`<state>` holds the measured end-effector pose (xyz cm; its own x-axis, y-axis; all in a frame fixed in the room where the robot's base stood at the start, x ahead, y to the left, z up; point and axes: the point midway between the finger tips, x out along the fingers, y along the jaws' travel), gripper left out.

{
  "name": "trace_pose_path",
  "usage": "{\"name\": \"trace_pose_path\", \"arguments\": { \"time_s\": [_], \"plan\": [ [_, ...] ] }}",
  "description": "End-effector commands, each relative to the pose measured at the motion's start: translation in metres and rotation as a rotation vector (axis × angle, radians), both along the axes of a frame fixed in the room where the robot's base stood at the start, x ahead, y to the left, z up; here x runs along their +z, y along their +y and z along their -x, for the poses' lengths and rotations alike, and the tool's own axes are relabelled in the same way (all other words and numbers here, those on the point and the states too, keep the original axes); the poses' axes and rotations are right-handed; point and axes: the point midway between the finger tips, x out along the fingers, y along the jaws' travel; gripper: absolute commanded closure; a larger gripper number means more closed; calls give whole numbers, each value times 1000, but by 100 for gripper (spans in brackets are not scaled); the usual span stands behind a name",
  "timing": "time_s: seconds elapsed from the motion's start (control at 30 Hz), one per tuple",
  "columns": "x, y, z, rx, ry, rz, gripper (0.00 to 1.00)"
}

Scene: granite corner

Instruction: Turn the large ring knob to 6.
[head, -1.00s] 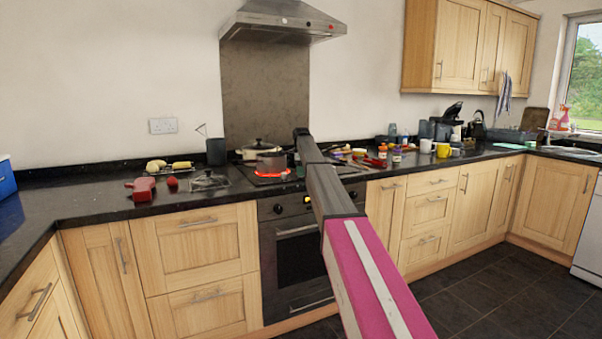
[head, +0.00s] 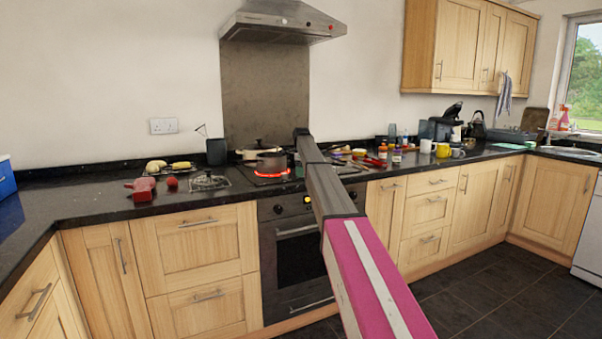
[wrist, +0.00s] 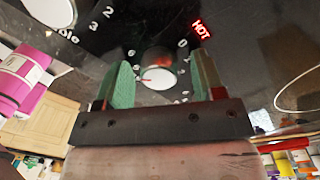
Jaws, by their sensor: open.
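In the wrist view, a round knob (wrist: 158,72) with a dark side and a pale end face sits on a black panel between the two green fingers of my gripper (wrist: 160,82). The gripper is open, one finger on each side of the knob; I cannot tell whether either touches it. Printed digits surround the knob, including a 0 at its upper right.
A red HOT label (wrist: 201,31) lies close to the right finger. In the head view, a pot (head: 271,161) stands by a glowing red burner on the hob. A wire rack (head: 209,181) and red items lie to the left; jars and mugs crowd the counter to the right.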

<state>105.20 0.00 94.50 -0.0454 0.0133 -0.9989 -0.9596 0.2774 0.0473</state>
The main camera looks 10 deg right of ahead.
Motion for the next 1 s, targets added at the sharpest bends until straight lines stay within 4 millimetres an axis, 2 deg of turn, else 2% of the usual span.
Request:
{"name": "trace_pose_path", "arguments": {
  "time_s": [0.27, 0.73, 0.83, 1.0],
  "plan": [
    [15, 0, -1, 0, -1, 0, 37],
    [96, -1, -6, 0, -2, 1, 37],
    [104, -1, -6, 0, -1, 0, 37],
    [108, -2, -5, 0, 0, 0, 37]
  ]
}}
